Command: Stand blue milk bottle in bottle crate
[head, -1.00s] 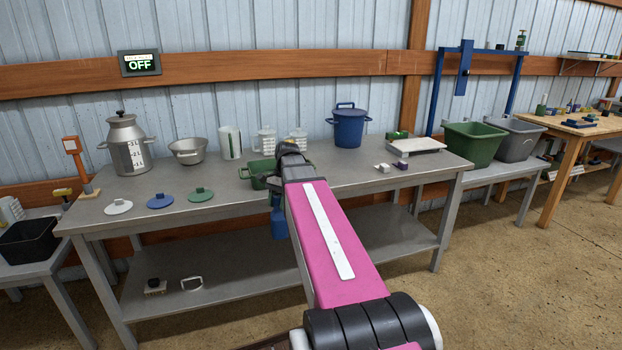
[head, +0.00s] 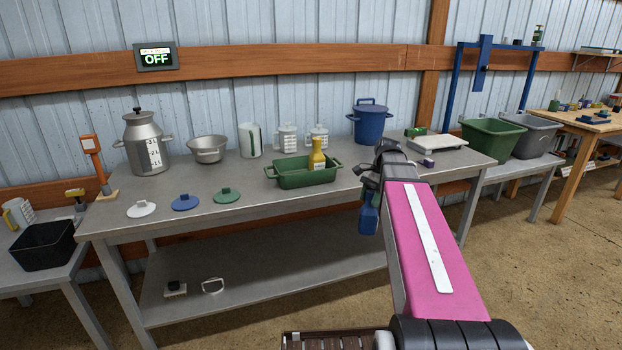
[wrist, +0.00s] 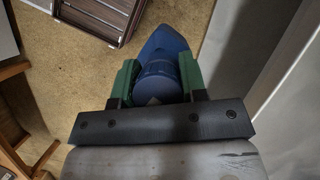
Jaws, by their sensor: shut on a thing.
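My gripper (head: 370,190) is shut on the blue milk bottle (head: 369,216), which hangs below it in front of the long table's front edge. In the wrist view the bottle (wrist: 165,80) sits between my green fingers, its pointed blue part facing away from the wrist.
Blue, green and white lids (head: 185,203) lie on the table left of the crate. White jugs (head: 287,138) and a blue pot (head: 370,122) stand behind it. A scale (head: 433,145) is at right.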

